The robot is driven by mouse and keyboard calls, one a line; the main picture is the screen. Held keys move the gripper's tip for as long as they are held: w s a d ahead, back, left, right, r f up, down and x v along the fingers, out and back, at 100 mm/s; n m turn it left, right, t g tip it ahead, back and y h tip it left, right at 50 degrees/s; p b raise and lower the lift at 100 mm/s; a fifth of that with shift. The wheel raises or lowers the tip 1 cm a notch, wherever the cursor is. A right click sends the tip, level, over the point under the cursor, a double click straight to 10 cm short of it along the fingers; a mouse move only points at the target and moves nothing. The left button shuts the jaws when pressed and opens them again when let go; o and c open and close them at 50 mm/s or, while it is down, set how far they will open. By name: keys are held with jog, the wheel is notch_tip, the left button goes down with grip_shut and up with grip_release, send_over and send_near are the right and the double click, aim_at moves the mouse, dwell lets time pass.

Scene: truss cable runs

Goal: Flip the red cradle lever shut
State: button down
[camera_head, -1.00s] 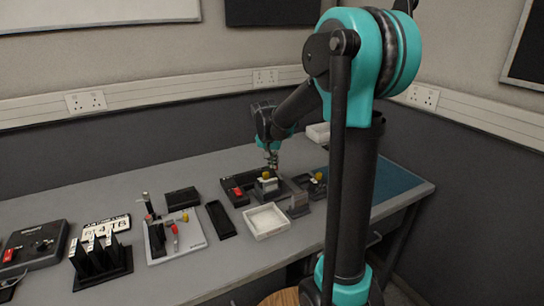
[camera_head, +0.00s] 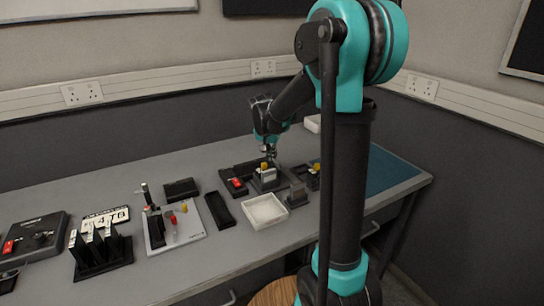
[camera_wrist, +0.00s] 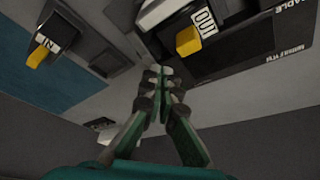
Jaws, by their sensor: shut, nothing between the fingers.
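The red part (camera_head: 236,182), which looks like the red lever, sits on a dark unit at the back of the bench in the head view. It does not show in the wrist view. My gripper (camera_head: 269,153) is to its right and above it, just over a block with a yellow knob (camera_head: 264,166). In the wrist view my gripper (camera_wrist: 163,76) has its fingertips together, with nothing held. A black panel (camera_wrist: 240,45) partly lettered "CRADLE" lies ahead and right of the fingertips, with a yellow lever (camera_wrist: 187,40) beside an "OUT" label.
A second yellow lever (camera_wrist: 37,58) stands at the upper left of the wrist view. The bench's front edge is clear.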

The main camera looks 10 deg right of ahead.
jog(key=shift+w+m+g+h, duration=0.2)
jog(key=shift+m+g+h, duration=0.15)
jog(key=shift+m, duration=0.85)
jog(key=shift+w+d+m+g+h, duration=0.2)
jog(key=shift+m+g, duration=0.3)
jog(key=shift+m, duration=0.95)
jog(key=shift+w+d+m+g+h, duration=0.25)
jog(key=shift+m+g, duration=0.2)
jog(key=shift+m, duration=0.95)
jog(key=shift+w+d+m+g+h, duration=0.15)
jog(key=shift+m+g+h, duration=0.25)
jog(key=shift+m, duration=1.05)
jog(key=shift+s, duration=0.1)
jog(key=shift+d, duration=0.25)
jog(key=shift+s+a, duration=0.1)
jog(key=shift+s, duration=0.65)
